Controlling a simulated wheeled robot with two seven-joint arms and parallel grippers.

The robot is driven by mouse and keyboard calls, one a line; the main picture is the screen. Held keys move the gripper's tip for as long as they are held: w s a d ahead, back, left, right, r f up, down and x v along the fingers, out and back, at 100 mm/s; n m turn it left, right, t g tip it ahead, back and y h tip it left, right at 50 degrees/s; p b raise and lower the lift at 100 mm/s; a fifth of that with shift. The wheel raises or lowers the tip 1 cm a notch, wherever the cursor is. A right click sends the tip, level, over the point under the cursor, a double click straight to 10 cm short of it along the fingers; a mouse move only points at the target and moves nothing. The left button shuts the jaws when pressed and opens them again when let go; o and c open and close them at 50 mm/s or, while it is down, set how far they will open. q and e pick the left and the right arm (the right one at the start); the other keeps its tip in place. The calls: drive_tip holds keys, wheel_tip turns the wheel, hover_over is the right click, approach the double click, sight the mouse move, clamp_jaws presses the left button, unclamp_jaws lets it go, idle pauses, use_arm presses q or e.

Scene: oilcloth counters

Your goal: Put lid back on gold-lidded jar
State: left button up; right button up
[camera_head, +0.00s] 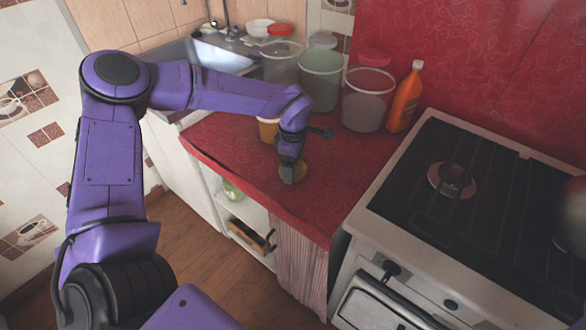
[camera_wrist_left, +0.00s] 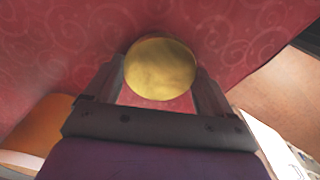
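A round gold lid (camera_wrist_left: 160,69) is between the two fingers of my left gripper (camera_wrist_left: 163,88) in the left wrist view. The fingers stand wide apart, one at each side of the lid; whether they press on its rim I cannot tell. In the head view my left gripper (camera_head: 290,177) points down at the red counter, with part of the gold lid (camera_head: 300,171) showing beside it, at or just above the surface. An orange-yellow jar (camera_head: 267,130) stands behind my arm, partly hidden; its top is covered from view. My right gripper is not in view.
Large tubs (camera_head: 321,80) and an orange bottle (camera_head: 405,97) stand along the back of the counter. A stove (camera_head: 440,190) is at the right. The sink (camera_head: 215,55) is at the back left. The front right of the counter (camera_head: 330,205) is clear.

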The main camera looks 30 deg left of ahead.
use_arm(q)
drive_tip(key=shift+c, duration=0.8)
drive_tip(key=shift+r, duration=0.3)
wheel_tip(320, 180, up, 2)
drive_tip(key=shift+r, duration=0.1)
drive_tip(key=s+d+r, duration=0.2)
drive_tip(key=s+r, duration=0.3)
drive_tip(key=s, duration=0.1)
drive_tip(key=s+d+r, duration=0.2)
drive_tip(key=s+r, duration=0.3)
drive_tip(key=s, duration=0.2)
drive_tip(key=shift+d+b, duration=0.4)
drive_tip(key=shift+b, duration=0.05)
drive_tip(key=shift+s+r, duration=0.1)
